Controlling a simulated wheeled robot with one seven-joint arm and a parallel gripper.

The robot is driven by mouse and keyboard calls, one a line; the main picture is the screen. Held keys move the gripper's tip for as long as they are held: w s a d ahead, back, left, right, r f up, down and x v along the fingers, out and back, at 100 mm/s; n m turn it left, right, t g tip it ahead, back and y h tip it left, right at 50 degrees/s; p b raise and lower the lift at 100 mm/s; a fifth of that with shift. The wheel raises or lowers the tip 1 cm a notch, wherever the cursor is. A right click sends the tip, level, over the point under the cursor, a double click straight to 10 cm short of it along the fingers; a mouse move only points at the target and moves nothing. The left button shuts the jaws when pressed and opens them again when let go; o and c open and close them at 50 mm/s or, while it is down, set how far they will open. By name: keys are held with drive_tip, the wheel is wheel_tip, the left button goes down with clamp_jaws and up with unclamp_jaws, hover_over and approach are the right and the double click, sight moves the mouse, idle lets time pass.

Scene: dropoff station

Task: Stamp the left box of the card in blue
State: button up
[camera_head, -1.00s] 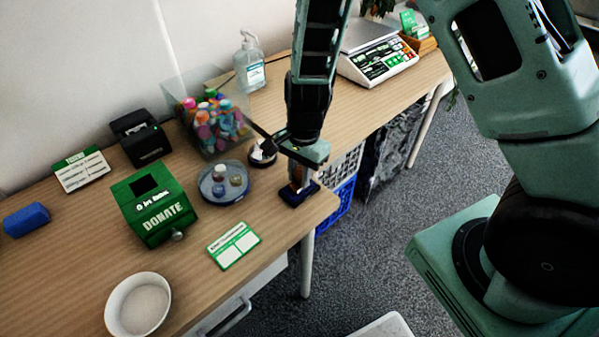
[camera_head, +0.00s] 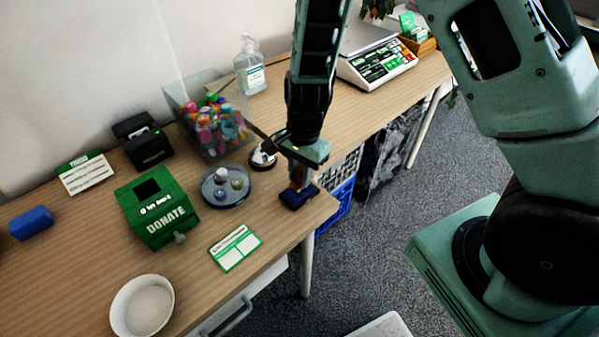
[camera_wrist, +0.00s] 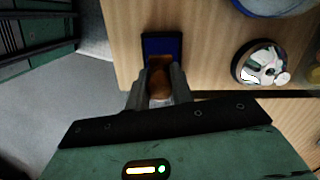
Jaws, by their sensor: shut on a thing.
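My gripper (camera_head: 299,178) points down at the near right corner of the table and is shut on a stamp with a brown wooden handle (camera_wrist: 159,84). The stamp is at a dark blue ink pad (camera_head: 299,196), which also shows in the wrist view (camera_wrist: 162,44). The fingers hide the stamp's lower end, so I cannot tell whether it touches the pad. The card (camera_head: 235,248), green and white with two white boxes, lies flat near the table's front edge, left of my gripper. Its boxes look blank.
A green donation box (camera_head: 157,207), a round blue-grey dish (camera_head: 225,187) with small items, and a white bowl (camera_head: 142,306) stand around the card. A clear bin of colourful items (camera_head: 212,125) stands behind.

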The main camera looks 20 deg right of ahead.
drive_tip(key=shift+r+p, duration=2.4)
drive_tip(key=shift+r, duration=0.35)
